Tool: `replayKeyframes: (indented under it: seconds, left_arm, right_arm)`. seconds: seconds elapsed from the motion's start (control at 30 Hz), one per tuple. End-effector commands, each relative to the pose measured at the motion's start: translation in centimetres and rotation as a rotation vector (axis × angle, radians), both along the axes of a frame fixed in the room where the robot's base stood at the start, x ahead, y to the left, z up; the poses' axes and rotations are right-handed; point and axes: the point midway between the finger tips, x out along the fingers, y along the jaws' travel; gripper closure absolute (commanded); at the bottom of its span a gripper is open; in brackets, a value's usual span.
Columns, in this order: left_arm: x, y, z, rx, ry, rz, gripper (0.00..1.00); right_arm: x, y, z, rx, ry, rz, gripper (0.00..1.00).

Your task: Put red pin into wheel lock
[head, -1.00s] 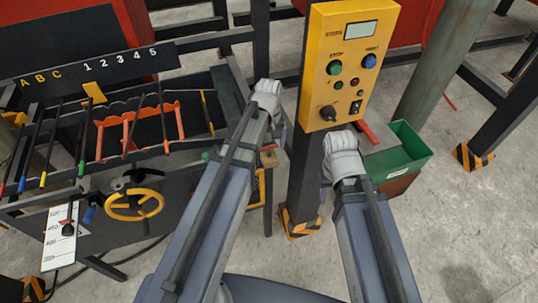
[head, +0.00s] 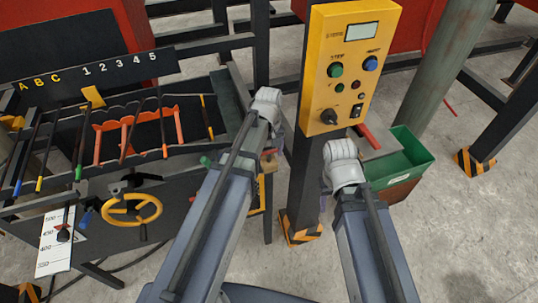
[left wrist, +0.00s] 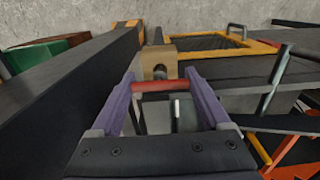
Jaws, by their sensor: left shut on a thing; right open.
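My left gripper (head: 278,140) shows its purple fingers in the left wrist view (left wrist: 158,105), shut across a red pin (left wrist: 157,86). The pin lies crosswise between the fingertips. Just beyond it is a tan block (left wrist: 159,64) with a dark round hole; I cannot tell whether pin and block touch. The tan block (head: 268,164) also shows in the head view beside the bench's right end. The yellow handwheel (head: 131,210) is on the bench front at left, with dark parts above its hub; I cannot single out the wheel lock. My right gripper (head: 324,182) is open, mostly hidden behind its wrist.
A yellow control panel (head: 350,70) on a dark post (head: 304,185) stands between my arms. A green bin (head: 405,165) is at right. Several rods lie across the bench at left, above a white scale (head: 55,242). Open floor lies at lower right.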

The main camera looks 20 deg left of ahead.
Motion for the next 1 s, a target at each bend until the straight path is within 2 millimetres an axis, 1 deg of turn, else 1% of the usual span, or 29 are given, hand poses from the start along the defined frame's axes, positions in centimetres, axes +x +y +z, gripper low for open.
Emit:
replayKeyframes:
  seconds: [0.03,0.1,0.13,0.37,0.57,0.77,1.0]
  left_arm:
    - [0.0,0.0,0.0,0.0,0.0,0.0,0.71]
    - [0.0,0.0,0.0,0.0,0.0,0.0,0.79]
    - [0.0,0.0,0.0,0.0,0.0,0.0,0.8]
    - [0.0,0.0,0.1,0.0,0.0,0.0,0.81]
    - [0.0,0.0,1.0,0.0,0.0,0.0,0.81]
    - [0.0,0.0,3.3,0.0,0.0,0.0,0.81]
    - [0.0,0.0,7.1,0.0,0.0,0.0,0.81]
  right_arm:
    - [0.0,0.0,0.0,0.0,0.0,0.0,0.5]
    - [0.0,0.0,0.0,0.0,0.0,0.0,0.5]
    - [0.0,0.0,0.0,0.0,0.0,0.0,0.5]
    - [0.0,0.0,0.1,0.0,0.0,0.0,0.5]
    - [0.0,0.0,1.0,0.0,0.0,0.0,0.5]
    - [0.0,0.0,3.3,0.0,0.0,0.0,0.5]
    - [0.0,0.0,7.1,0.0,0.0,0.001,0.5]
